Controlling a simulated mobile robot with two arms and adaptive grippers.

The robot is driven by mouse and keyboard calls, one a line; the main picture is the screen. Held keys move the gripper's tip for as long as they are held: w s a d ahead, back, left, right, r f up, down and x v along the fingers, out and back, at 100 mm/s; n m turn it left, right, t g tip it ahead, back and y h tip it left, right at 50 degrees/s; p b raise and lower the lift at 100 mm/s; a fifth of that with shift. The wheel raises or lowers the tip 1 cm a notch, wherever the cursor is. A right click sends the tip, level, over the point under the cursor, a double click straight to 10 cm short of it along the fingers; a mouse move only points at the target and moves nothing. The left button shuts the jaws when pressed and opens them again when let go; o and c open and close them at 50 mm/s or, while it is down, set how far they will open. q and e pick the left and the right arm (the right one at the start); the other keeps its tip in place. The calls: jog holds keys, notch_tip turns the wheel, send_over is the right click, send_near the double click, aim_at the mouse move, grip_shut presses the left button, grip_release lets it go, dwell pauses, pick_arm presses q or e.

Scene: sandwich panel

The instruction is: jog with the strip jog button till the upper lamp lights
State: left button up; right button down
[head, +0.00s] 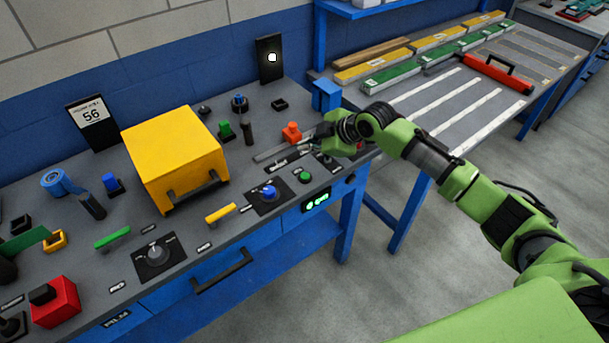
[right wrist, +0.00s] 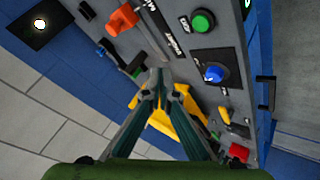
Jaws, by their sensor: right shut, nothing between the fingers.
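A green button (head: 305,177) sits on the bench's front strip, right of a blue knob (head: 268,193) on a black plate. In the right wrist view the green button (right wrist: 203,20) stands beside a small label, too small to read surely. On the wall, a black lamp panel (head: 263,70) has one white lit lamp (head: 272,57) near its mid-height; the lamp also shows in the right wrist view (right wrist: 40,24). No other lamp can be made out. My right gripper (head: 318,141) is shut and empty over the bench, behind the green button and apart from it. My left gripper is out of view.
An orange-red block (head: 291,132) stands close to the right gripper, with a blue block (head: 326,95) behind. A yellow box (head: 175,150) stands left. A green-lit display (head: 317,202) is on the bench front. A second table (head: 440,100) holds packs and a red case.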

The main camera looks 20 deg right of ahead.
aim_at(307, 177)
notch_tip(307, 177, down, 8)
jog(key=b, duration=0.6)
jog(key=shift+b, duration=0.4)
jog(key=shift+f, duration=0.45)
dwell(0.5)
jog(key=shift+f+b, duration=0.3)
jog(key=shift+f, duration=0.1)
